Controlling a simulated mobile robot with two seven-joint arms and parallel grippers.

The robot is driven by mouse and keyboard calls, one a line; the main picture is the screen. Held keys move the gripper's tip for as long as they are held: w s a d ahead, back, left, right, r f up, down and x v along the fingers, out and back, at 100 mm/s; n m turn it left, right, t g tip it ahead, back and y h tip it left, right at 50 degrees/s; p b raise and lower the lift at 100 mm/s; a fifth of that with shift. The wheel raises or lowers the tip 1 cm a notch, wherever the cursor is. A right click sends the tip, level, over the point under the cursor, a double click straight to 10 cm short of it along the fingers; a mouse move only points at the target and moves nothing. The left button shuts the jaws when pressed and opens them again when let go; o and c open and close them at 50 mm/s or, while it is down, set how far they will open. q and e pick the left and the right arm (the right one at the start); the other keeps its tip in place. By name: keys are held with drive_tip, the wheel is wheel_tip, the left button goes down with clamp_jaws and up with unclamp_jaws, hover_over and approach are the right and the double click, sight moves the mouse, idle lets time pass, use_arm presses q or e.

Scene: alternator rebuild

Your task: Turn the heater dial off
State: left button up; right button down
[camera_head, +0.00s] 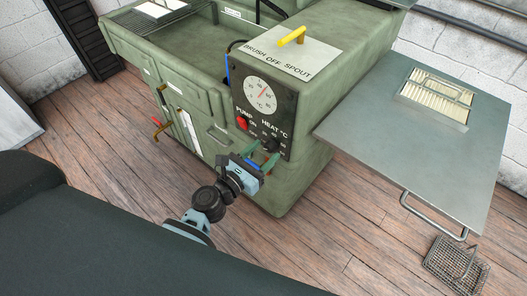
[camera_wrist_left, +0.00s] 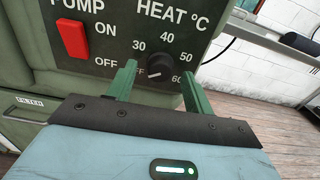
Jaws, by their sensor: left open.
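The heater dial (camera_wrist_left: 160,67) is a small black knob under the "HEAT °C" label in the left wrist view, ringed by 30, 40, 50 and 60. A white line shows low on its face; I cannot tell exactly which mark it indicates. My left gripper (camera_wrist_left: 155,78) is open, its two green fingers on either side of the dial, with a gap at each side. In the head view, my left gripper (camera_head: 262,153) is at the lower part of the black control panel (camera_head: 284,112) and partly hides the dial. My right gripper is not in view.
A red pump switch (camera_wrist_left: 73,38) is left of the dial; it also shows in the head view (camera_head: 242,123). A round gauge (camera_head: 261,96) is above. A grey side shelf (camera_head: 365,130) extends right, with a wire basket (camera_head: 455,267) on the floor below.

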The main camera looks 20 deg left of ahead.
use_arm(q)
drive_tip(key=v, duration=0.7)
drive_tip(key=shift+b, duration=0.4)
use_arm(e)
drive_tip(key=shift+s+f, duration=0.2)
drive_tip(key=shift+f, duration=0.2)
use_arm(q)
drive_tip(key=shift+s, duration=0.1)
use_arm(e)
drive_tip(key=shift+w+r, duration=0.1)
use_arm(q)
drive_tip(key=s+f+m+g+y+p, duration=0.1)
drive_tip(key=s+f+m+g+p, duration=0.1)
drive_tip(key=s+m, duration=0.7)
drive_tip(key=s+a+f+m+g+y+p, duration=0.1)
drive_tip(key=s+f+m+g+p, duration=0.2)
drive_tip(key=s+m, duration=0.6)
drive_tip(key=s+f+m+g+y+p, duration=0.2)
drive_tip(key=s+m, duration=0.7)
drive_tip(key=m, duration=0.7)
drive_tip(key=shift+s+a+f+g+p, duration=0.3)
drive_tip(key=shift+s+f+g, duration=0.1)
drive_tip(key=shift+f+g, duration=0.25)
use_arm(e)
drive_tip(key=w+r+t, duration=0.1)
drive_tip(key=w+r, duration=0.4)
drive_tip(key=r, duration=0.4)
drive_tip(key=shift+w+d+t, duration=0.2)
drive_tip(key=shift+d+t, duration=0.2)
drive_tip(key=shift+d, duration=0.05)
